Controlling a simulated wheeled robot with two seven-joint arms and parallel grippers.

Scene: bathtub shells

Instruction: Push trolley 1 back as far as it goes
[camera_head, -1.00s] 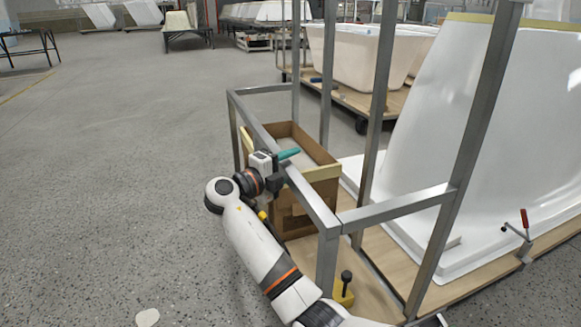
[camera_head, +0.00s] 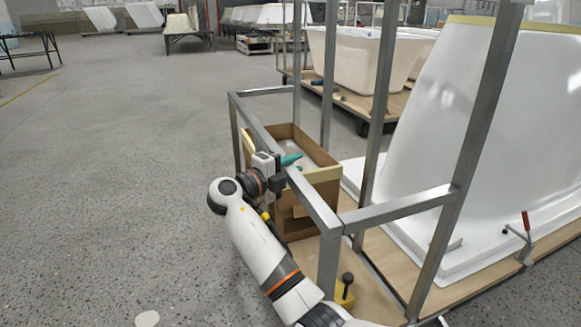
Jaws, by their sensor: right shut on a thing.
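The trolley (camera_head: 402,209) in front of me has a grey metal frame and a wooden deck, and a white tub shell (camera_head: 455,150) stands on it; I see no number on it. My right gripper (camera_head: 282,172) is shut on the trolley's near side rail (camera_head: 309,199), beside the cardboard box. Its fingers are partly hidden by the rail and the gripper body. My left gripper is not in view.
An open cardboard box (camera_head: 310,185) stands on the deck inside the frame. A second trolley with a cream tub (camera_head: 352,62) stands behind. A red-handled clamp (camera_head: 525,230) is at the right. The grey floor (camera_head: 130,130) at the left is clear.

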